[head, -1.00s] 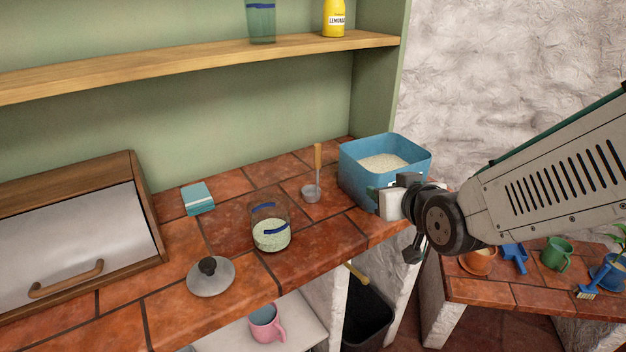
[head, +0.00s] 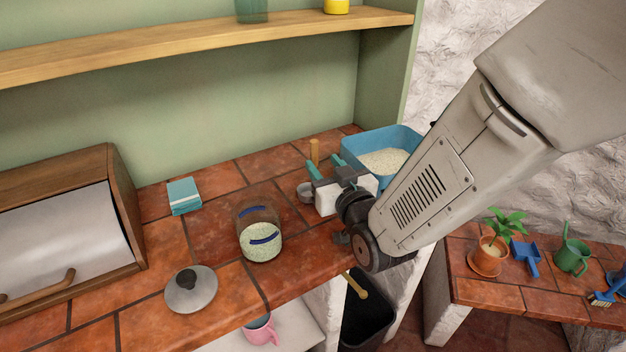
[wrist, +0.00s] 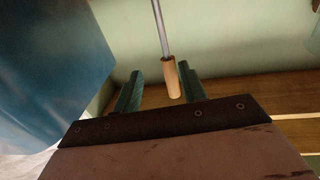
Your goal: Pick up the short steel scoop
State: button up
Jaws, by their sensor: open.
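The short steel scoop stands upright on the tiled counter. Its wooden handle (head: 314,152) and steel bowl (head: 306,191) show in the head view, with its middle hidden behind my gripper (head: 326,166). In the wrist view the wooden handle (wrist: 171,78) and thin steel shaft appear in the gap between the two green fingers of my gripper (wrist: 160,80). My gripper is open and holds nothing. Whether the handle is fully between the fingers or just beyond their tips I cannot tell.
A blue bin of pale grains (head: 405,143) stands close to the right of my gripper; it is large in the wrist view (wrist: 50,60). A glass jar (head: 260,238), a lid (head: 190,290) and a teal box (head: 184,196) lie left. A wooden shelf (head: 200,50) runs above.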

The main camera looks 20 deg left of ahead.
aim_at(315, 163)
jog(key=w+a, duration=0.1)
jog(key=a, duration=0.1)
jog(key=w+a, duration=0.1)
jog(key=shift+a, duration=0.35)
jog(key=shift+w+a, duration=0.35)
jog(key=shift+w, duration=0.1)
jog(key=shift+d, duration=0.1)
grip_shut()
jog(key=shift+r, duration=0.2)
